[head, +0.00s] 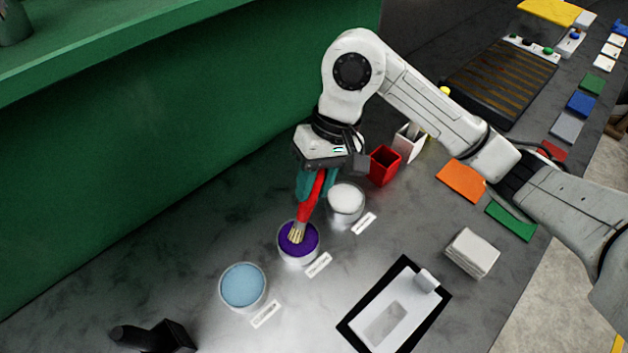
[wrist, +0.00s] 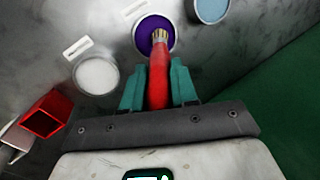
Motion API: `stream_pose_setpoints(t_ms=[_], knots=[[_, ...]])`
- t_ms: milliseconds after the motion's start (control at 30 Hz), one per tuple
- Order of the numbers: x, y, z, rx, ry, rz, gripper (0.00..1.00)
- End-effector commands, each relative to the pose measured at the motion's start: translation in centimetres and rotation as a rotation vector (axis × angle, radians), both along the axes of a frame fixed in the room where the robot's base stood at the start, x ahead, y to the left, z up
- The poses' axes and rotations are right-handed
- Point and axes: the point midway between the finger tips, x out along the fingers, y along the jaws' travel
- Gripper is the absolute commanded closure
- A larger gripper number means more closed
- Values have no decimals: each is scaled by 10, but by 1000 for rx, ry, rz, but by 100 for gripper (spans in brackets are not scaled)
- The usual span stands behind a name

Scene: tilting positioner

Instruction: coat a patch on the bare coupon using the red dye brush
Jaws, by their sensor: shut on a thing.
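My gripper (head: 312,186) has teal fingers shut on the red brush (head: 309,200), whose pale bristles point down. In the wrist view the red brush (wrist: 159,75) lies between the teal fingers of my gripper (wrist: 158,88). The bristle end is over or in the pot of purple dye (head: 310,246), also seen in the wrist view (wrist: 147,47); I cannot tell whether it touches the dye. A white coupon (head: 378,328) with a grey rectangular patch lies on a black-edged mat (head: 440,295) at the lower right, apart from the brush.
A pot of pale blue liquid (head: 243,286) and a pot of white liquid (head: 346,198) flank the purple one, with small labels beside them. A red holder (head: 383,166) and a white holder (head: 408,143) stand behind. A white stack (head: 472,252) is right of the mat. A green wall (head: 150,150) rises at left.

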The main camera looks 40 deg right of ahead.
Motion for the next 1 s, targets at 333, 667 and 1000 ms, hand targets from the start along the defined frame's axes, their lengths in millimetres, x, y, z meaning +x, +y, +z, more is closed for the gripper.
stream_pose_setpoints(t_ms=[333,667,1000], knots=[[0,0,-3,0,-1,1,100],[0,0,-5,0,-1,1,100],[0,0,-6,0,0,1,100]])
